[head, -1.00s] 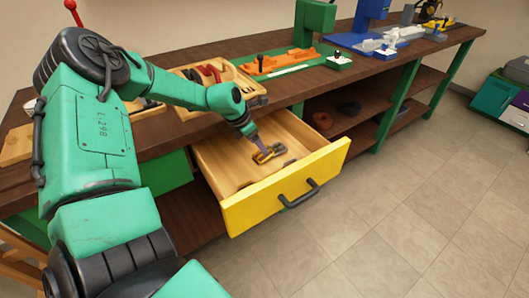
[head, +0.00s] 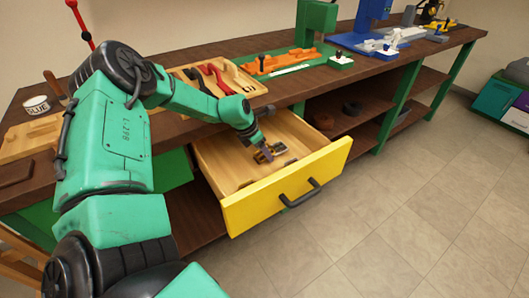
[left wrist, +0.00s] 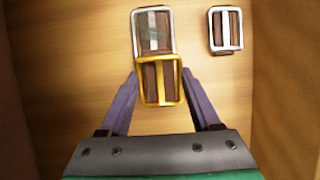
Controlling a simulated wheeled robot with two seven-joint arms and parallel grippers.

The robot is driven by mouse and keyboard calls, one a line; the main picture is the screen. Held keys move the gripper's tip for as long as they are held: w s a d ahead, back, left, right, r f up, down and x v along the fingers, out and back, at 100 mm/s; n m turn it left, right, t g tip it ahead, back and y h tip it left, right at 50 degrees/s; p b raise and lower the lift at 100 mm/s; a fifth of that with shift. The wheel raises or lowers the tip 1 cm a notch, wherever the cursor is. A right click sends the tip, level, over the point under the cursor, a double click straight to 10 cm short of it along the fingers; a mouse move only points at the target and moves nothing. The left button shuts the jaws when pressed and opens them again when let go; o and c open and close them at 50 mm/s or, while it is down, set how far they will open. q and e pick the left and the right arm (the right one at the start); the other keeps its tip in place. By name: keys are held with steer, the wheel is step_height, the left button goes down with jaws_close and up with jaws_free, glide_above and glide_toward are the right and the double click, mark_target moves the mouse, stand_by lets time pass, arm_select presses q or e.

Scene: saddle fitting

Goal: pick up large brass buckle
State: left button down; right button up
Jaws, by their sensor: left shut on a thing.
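The large brass buckle (left wrist: 160,80) is between the fingers of my left gripper (left wrist: 160,88) in the left wrist view. The gripper is shut on it, one finger at each side. In the head view the left gripper (head: 262,147) reaches down into the open yellow drawer (head: 290,188). A silver buckle (left wrist: 152,30) lies just beyond the brass one, and the brass one seems to overlap its near end. A smaller silver buckle (left wrist: 226,30) lies apart to the right. Whether the brass buckle touches the drawer floor I cannot tell. My right gripper is out of view.
The drawer walls stand close around the left gripper. On the bench are a wooden tray of tools (head: 222,80), an orange fixture (head: 278,61) and a glue tub (head: 36,104). The floor (head: 420,190) to the right is clear.

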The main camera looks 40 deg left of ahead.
arm_select(q)
step_height(320, 180, up, 20)
steer(key=p, duration=0.1)
step_height(320, 180, down, 20)
steer(key=shift+r+b, duration=0.2)
steer(key=shift+b, duration=0.55)
steer(key=shift+f, duration=0.2)
steer(key=shift+f+b, duration=0.1)
steer(key=shift+b, duration=0.2)
steer(key=shift+c, duration=0.5)
jaws_free()
